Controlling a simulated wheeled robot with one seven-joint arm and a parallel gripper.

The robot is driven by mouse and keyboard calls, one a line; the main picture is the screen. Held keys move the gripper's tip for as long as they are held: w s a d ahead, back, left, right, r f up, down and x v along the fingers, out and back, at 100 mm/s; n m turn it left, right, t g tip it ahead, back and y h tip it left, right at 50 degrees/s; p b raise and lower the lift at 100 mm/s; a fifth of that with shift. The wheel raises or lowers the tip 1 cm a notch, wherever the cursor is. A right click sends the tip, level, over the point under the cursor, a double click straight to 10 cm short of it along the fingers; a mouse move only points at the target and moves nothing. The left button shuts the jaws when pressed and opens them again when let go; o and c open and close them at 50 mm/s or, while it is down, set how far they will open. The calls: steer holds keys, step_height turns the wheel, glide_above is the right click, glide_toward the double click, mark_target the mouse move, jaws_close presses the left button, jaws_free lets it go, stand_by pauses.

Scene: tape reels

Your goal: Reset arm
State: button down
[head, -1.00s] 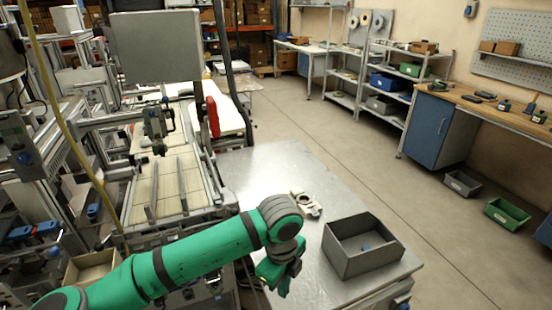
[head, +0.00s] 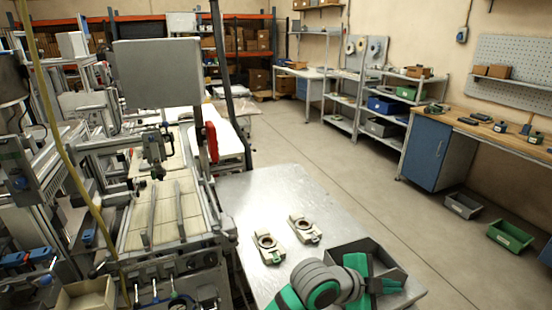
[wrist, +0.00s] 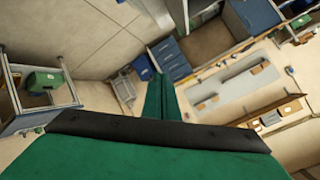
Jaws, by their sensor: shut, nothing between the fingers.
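My green arm comes in from the bottom of the head view, with its wrist in front of the grey bin (head: 345,250). My gripper (wrist: 160,78) shows in the wrist view as two green fingers lying together, shut and empty. Two cream tape reel holders with dark rings lie flat on the metal table (head: 255,195): the left holder (head: 270,247) and the right holder (head: 305,229). Both are to the left of the bin and apart from my arm. My arm hides much of the bin's front and inside.
A machine with a pale conveyor bed (head: 165,215) stands at the left. A workbench (head: 470,115) with a blue cabinet (head: 426,150) is at the right. A grey bin (head: 463,205) and a green bin (head: 510,236) sit on the floor. The floor between is clear.

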step_height(320, 180, up, 4)
steer(key=w+d+r+n+t+h, duration=0.15)
steer(key=n+t+h, duration=0.25)
steer(key=n+t, duration=0.4)
steer(key=s+a+f+n+t+y, duration=0.3)
steer(key=s+a+f+n+y, duration=0.3)
steer(key=a+f+n, duration=0.25)
steer(key=s+a+f+n+t+y, duration=0.2)
steer(key=s+a+f+n+y, duration=0.45)
steer(key=f, duration=0.35)
steer(key=s+a+f+g+y, duration=0.1)
steer(key=s+a+f, duration=0.1)
steer(key=s+a, duration=0.5)
steer(key=s+a+f+y, duration=0.1)
steer(key=s+a+f, duration=0.2)
steer(key=s+a, duration=0.4)
steer(key=shift+s+m+g+y, duration=0.35)
steer(key=shift+s+m+g, duration=0.05)
steer(key=shift+s, duration=3.9)
